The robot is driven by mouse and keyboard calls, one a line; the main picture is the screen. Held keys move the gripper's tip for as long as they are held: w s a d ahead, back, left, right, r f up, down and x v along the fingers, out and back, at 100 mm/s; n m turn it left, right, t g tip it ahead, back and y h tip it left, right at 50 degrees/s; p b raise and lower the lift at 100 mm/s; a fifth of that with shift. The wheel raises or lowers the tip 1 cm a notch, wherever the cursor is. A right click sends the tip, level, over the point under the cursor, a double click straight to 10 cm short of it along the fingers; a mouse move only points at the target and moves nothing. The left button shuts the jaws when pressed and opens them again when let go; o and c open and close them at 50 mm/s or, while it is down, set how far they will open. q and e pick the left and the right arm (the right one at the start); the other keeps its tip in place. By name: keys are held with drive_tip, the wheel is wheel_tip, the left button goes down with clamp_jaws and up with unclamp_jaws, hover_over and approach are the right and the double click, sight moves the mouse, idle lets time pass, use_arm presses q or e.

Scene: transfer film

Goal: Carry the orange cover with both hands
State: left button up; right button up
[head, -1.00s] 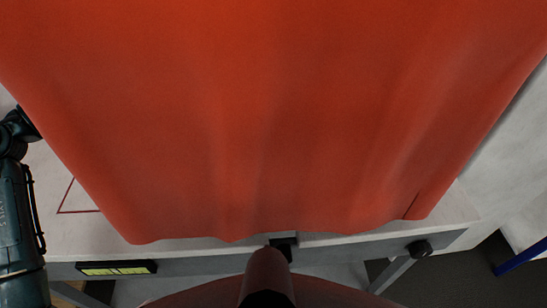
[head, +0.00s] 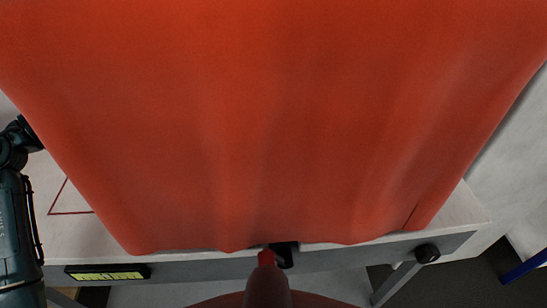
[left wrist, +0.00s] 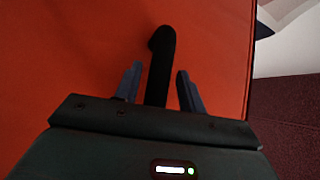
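The orange cover (head: 270,120) fills most of the head view, spread wide with soft vertical folds and a wavy lower edge. It also fills much of the left wrist view (left wrist: 70,60). My left arm comes in at the left of the head view, and its gripper is hidden there. In the left wrist view my left gripper (left wrist: 160,68) has its two bluish fingers apart, in front of the cover. A dark rod-like shape lies between them with visible gaps on both sides; I cannot tell what it is. My right gripper is not in view.
Behind the cover is a pale table (head: 75,232) with a red outline marked on its top. Its front edge carries a yellow label (head: 107,272) and a black knob (head: 427,253). A blue bar (head: 525,263) stands at the lower right above dark floor.

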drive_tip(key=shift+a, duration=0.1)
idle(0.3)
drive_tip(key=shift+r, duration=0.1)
use_arm(q)
drive_tip(key=v, duration=0.8)
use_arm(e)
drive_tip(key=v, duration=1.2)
